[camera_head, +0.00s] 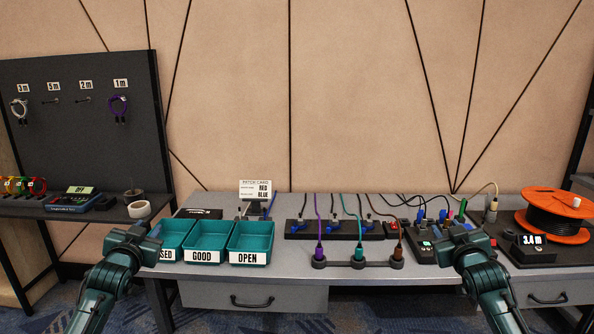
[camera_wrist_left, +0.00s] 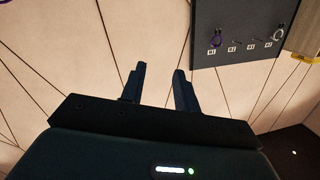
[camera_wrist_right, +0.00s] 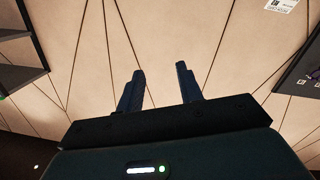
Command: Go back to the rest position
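My left gripper (camera_head: 139,232) is raised at the left end of the grey desk, in front of the leftmost teal bin. In the left wrist view its two fingers (camera_wrist_left: 159,85) stand apart with nothing between them. My right gripper (camera_head: 457,228) is raised over the right part of the desk, in front of a black device with plugged cables. In the right wrist view its fingers (camera_wrist_right: 160,88) stand apart and are empty. Both wrist views look toward the wall. The left arm hides part of the leftmost bin and its label.
Teal bins stand on the grey desk (camera_head: 283,204): one partly hidden (camera_head: 175,234), GOOD (camera_head: 208,237) and OPEN (camera_head: 250,239). A patch card (camera_head: 255,190), a cable strip (camera_head: 335,231), several cables and an orange reel (camera_head: 556,213) are behind. A dark pegboard (camera_head: 85,130) is left.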

